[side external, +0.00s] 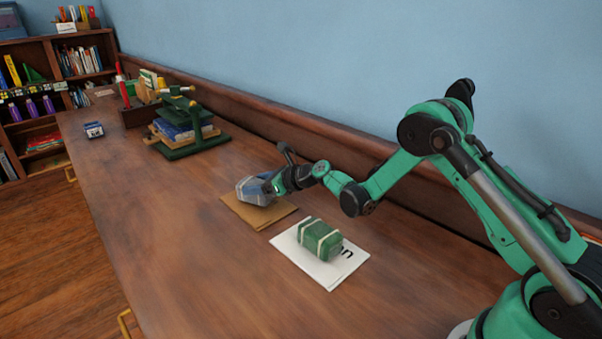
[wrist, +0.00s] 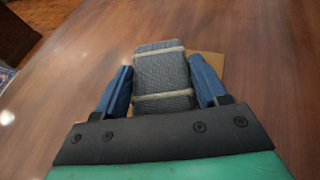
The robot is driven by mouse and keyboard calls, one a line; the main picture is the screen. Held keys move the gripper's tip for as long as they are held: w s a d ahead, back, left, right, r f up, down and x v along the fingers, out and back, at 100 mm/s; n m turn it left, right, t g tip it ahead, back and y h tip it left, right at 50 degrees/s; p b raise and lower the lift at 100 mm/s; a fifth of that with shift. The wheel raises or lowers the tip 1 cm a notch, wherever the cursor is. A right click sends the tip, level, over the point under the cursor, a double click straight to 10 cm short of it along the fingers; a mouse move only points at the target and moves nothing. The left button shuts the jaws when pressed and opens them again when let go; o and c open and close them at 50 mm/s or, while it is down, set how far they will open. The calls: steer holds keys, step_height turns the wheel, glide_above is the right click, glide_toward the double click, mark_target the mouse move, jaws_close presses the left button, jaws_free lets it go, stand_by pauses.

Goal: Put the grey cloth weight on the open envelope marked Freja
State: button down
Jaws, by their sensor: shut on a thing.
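The grey cloth weight (side external: 251,190), a block with pale bands, is between the blue fingers of my gripper (side external: 262,187). In the wrist view my gripper (wrist: 164,80) is shut on the grey weight (wrist: 162,75), one finger at each side. A brown envelope (side external: 276,217) lies under the weight; its edge also shows in the wrist view (wrist: 209,62). I cannot tell whether the weight touches it. No name is readable on the brown envelope. A white envelope (side external: 326,278) lies nearer, with dark letters partly covered by a green cloth weight (side external: 319,240).
A green press-like stand (side external: 200,143) with books and a dark box (side external: 138,117) of upright items stand farther along the desk by the wall. A small blue box (side external: 94,130) sits near the far left. The desk's front left (side external: 170,230) is clear.

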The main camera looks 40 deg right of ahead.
steer(key=shift+f, duration=0.35)
steer(key=shift+c, duration=0.2)
jaws_free()
